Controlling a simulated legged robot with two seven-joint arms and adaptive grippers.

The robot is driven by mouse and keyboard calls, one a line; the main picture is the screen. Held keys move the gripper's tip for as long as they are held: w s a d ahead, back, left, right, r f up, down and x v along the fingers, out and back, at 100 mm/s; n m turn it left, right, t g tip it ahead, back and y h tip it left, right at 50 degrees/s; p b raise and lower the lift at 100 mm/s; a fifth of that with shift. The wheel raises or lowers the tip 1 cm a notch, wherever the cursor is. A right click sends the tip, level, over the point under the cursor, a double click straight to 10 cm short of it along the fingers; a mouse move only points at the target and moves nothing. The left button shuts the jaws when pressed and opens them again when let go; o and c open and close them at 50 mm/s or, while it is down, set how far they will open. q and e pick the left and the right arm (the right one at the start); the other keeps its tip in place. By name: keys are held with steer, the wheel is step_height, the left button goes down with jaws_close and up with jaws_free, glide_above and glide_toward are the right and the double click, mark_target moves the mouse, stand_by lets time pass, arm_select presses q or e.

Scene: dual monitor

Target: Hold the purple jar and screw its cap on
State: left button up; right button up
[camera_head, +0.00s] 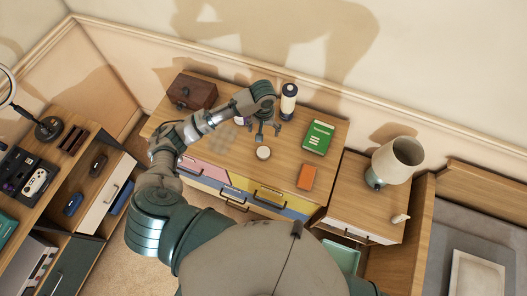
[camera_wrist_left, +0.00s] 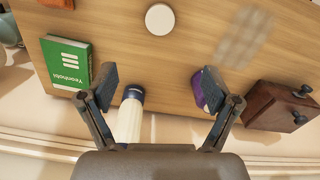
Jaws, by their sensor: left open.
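My left gripper (camera_head: 268,132) is open and empty above the wooden dresser top; its spread fingers also show in the left wrist view (camera_wrist_left: 159,85). The purple jar (camera_wrist_left: 197,88) shows in the left wrist view just beyond the right-hand finger, which hides part of it. In the head view my left arm covers most of the jar (camera_head: 240,121). A round white disc that looks like the cap (camera_head: 263,153) lies flat on the dresser, in front of the gripper; it also shows at the top of the left wrist view (camera_wrist_left: 160,18). My right gripper is not in view.
A white bottle with dark ends (camera_head: 288,103) stands behind the gripper, near the wall. A brown wooden box (camera_head: 193,92) sits at the left, a green book (camera_head: 318,138) and an orange item (camera_head: 306,177) at the right. A lamp (camera_head: 397,160) stands on the right cabinet.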

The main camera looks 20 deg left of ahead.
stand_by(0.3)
arm_select(q)
glide_above(263, 152)
steer(key=f, duration=1.2)
steer(key=shift+w, duration=0.25)
steer(key=shift+f, duration=0.1)
steer(key=shift+p, duration=0.3)
steer(key=shift+s+d+f+p, duration=0.1)
steer(key=shift+s+f+p, duration=0.05)
steer(key=shift+f, duration=1.15)
steer(key=shift+s+f+p, duration=0.1)
steer(key=shift+f+p, duration=0.05)
steer(key=shift+f, duration=1.15)
steer(key=c, duration=0.8)
